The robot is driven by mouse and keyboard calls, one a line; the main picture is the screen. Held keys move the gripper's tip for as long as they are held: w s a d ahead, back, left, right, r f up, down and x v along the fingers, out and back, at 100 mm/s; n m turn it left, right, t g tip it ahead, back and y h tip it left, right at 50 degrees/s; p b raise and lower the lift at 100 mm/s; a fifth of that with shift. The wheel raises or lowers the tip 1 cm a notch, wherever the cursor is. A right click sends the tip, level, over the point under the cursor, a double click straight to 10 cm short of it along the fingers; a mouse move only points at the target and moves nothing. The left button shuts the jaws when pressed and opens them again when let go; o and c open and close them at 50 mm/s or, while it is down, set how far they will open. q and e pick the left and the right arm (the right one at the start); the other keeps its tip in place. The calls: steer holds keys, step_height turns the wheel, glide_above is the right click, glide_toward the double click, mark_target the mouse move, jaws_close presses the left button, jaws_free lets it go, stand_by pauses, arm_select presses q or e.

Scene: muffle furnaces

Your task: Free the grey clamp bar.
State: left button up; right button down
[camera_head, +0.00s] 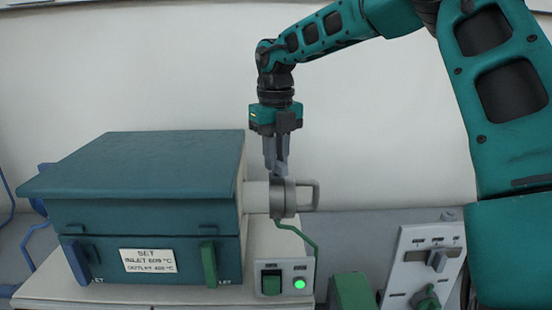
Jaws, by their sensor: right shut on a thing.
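A teal muffle furnace (140,165) stands at the left. A pale cylindrical stub (256,197) comes out of its right side and ends in a grey round clamp piece (289,202) with a pale D-shaped handle (314,195) on its right. My right gripper (277,170) points straight down from above, shut on the upper part of the grey clamp bar (278,184) at this round piece. The fingers hide part of the bar, and its exact outline is hard to tell from the flange. My left gripper is not in view.
The furnace front has a blue lever (75,262), a green lever (209,264) and a white SET label (148,261). A switch box (284,280) with a lit green lamp, a green block (351,291) and a grey control panel (425,262) stand right. Wall space above is clear.

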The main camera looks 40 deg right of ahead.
steer(key=m, duration=0.5)
steer(key=shift+r+m, duration=0.1)
steer(key=shift+m, duration=0.2)
stand_by(0.4)
steer(key=c, duration=1)
jaws_free()
steer(key=shift+c, duration=0.2)
step_height(320, 180, up, 13)
steer(key=p, duration=0.1)
steer(key=shift+p, duration=0.4)
